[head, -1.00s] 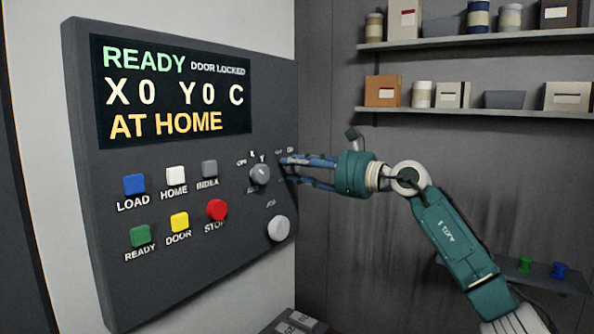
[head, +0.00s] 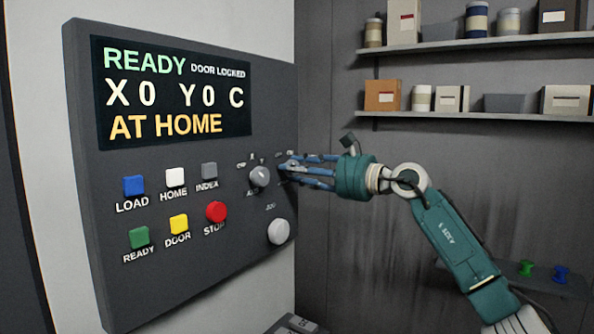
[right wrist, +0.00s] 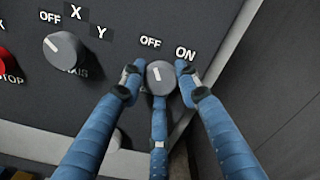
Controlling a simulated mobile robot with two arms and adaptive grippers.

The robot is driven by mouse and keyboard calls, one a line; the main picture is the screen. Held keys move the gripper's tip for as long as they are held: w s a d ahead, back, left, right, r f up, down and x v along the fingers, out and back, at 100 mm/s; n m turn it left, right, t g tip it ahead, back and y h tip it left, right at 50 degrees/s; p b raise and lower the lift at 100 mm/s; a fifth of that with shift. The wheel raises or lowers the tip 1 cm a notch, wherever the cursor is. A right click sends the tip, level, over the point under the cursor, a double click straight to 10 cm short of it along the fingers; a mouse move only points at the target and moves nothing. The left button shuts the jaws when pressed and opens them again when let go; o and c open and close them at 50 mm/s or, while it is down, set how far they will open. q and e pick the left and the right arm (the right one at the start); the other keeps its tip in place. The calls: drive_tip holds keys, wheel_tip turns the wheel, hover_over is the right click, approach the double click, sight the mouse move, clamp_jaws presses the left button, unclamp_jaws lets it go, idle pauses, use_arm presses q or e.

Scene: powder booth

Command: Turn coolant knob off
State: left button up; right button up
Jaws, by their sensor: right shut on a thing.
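The coolant knob (right wrist: 160,78) is a round grey knob with a white pointer line, at the right edge of the panel, with OFF above it and ON to its upper right. Its line points nearly straight up, toward OFF. My right gripper (head: 285,169) is shut on it: in the right wrist view two blue fingers flank the knob and a third is below. In the head view the fingers mostly hide the knob and its labels. My left gripper is not in view.
The axis knob (head: 260,176) is close to the left of my fingers, and a pale jog knob (head: 278,231) is below. The red STOP button (head: 215,211) is farther left. Shelves (head: 480,117) with boxes and jars hang on the back wall.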

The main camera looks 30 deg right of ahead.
drive_tip(key=o, duration=1.1)
drive_tip(key=shift+f, duration=0.3)
drive_tip(key=shift+o, duration=0.2)
drive_tip(key=shift+d+r, duration=0.1)
drive_tip(key=shift+s, duration=0.1)
drive_tip(key=v, duration=1.1)
drive_tip(key=shift+s+d, duration=0.15)
drive_tip(key=shift+s, duration=0.2)
